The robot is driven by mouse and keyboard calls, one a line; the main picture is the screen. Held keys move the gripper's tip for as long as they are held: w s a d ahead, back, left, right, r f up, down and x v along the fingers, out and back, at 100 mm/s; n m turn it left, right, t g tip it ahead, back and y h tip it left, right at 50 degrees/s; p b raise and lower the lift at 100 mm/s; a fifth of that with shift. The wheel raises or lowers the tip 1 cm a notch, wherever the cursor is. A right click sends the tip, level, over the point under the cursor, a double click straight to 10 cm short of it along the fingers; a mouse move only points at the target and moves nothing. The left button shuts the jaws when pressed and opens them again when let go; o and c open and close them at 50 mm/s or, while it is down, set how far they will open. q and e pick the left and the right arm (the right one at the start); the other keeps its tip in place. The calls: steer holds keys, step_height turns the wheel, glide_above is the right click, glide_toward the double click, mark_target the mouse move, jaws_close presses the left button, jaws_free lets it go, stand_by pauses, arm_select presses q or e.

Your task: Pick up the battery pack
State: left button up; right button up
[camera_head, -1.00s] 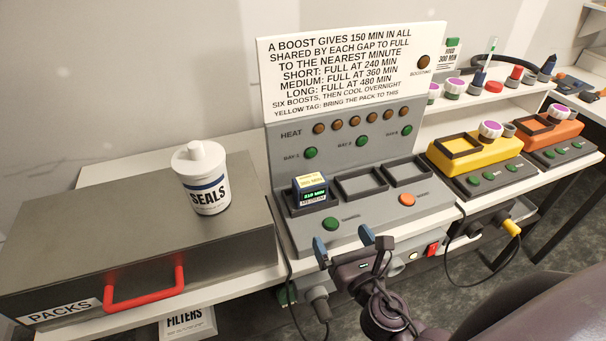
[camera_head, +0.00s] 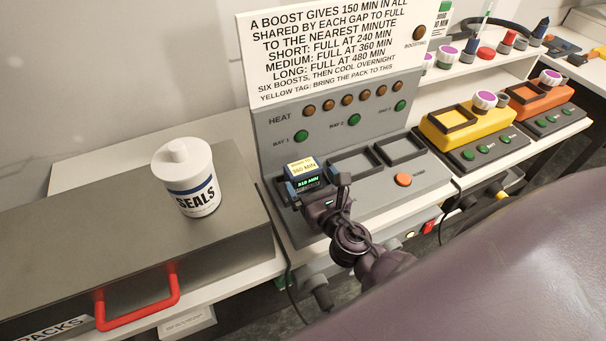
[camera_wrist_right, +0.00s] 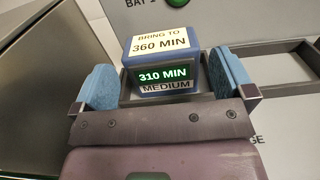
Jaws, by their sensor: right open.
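The battery pack (camera_head: 303,174) is a small blue block in the left bay of the grey charger. Its top tag reads "BRING TO 360 MIN" and its green display reads "310 MIN", with "MEDIUM" below. In the right wrist view the pack (camera_wrist_right: 162,62) sits between two blue fingers. My right gripper (camera_wrist_right: 165,88) is open, one finger on each side of the pack, with visible gaps. In the head view my right gripper (camera_head: 316,190) is at the pack's front and partly covers the bay and the panel. My left gripper is not in view.
The charger (camera_head: 340,215) has two empty bays to the right and a sign behind. A SEALS tub (camera_head: 187,178) stands on the grey PACKS case (camera_head: 90,235), which has a red handle (camera_head: 140,305). Yellow (camera_head: 470,128) and orange (camera_head: 540,98) units stand further right.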

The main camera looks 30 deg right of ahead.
mark_target(307, 173)
steer(key=w, duration=0.2)
steer(key=w+p, duration=0.1)
steer(key=w, duration=0.2)
steer(key=shift+d+r, duration=0.15)
steer(key=shift+s, duration=0.1)
steer(key=c, duration=1)
steer(key=shift+r, duration=0.1)
steer(key=shift+c, duration=0.2)
steer(key=shift+r, duration=0.1)
